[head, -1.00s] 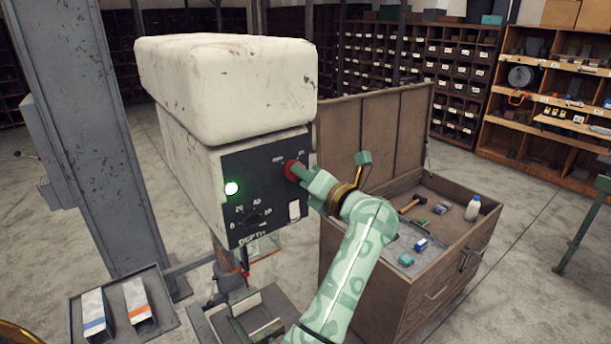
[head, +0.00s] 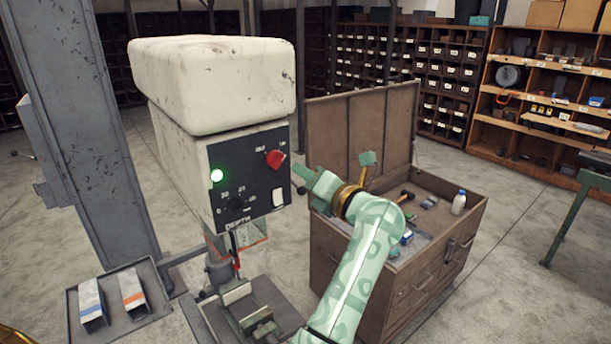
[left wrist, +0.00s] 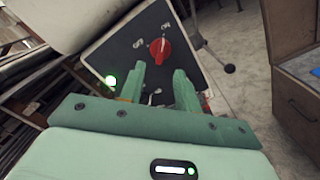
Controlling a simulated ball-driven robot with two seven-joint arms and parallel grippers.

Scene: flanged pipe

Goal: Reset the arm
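The drill press head (head: 215,75) is a worn cream housing with a dark control panel (head: 240,205). On the panel are a red knob (head: 276,158), a lit green lamp (head: 217,176), a depth dial (head: 236,204) and a white switch (head: 278,197). My left gripper (head: 300,177), on a pale green arm, is just right of the panel and apart from the red knob. In the left wrist view its two fingers (left wrist: 158,75) are spread and empty, and the red knob (left wrist: 160,51) sits beyond the fingertips. My right gripper is not in view.
A wooden tool chest (head: 400,285) with its lid up stands right of the arm. A vise (head: 255,318) is below the drill. A tray (head: 155,312) with two metal channel pieces is at lower left. Shelving (head: 540,100) lines the back; open floor lies at right.

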